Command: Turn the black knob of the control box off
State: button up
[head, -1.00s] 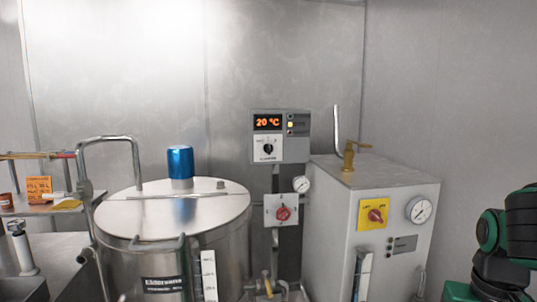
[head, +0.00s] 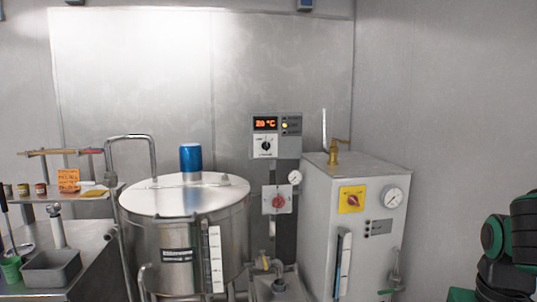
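The control box (head: 277,135) is a grey panel on the back wall, right of the steel tank. Its orange display reads about 20 °C, with small indicator lights beside it and one lit yellow. The black knob (head: 267,146) sits on a white plate below the display. Its exact pointer direction is too small to tell. Part of my green and black arm shows at the right edge, well apart from the box. My gripper is not in view.
A steel tank (head: 185,240) with a blue cap (head: 190,157) stands in front left. A red knob (head: 278,202) is below the box. A grey cabinet (head: 325,215) with a yellow switch plate (head: 351,199) and gauge stands right. A side table (head: 75,272) is at left.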

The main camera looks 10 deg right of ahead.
aim_at(265, 145)
jog(key=u, duration=0.25)
jog(key=i, duration=1.35)
jog(key=z, duration=0.2)
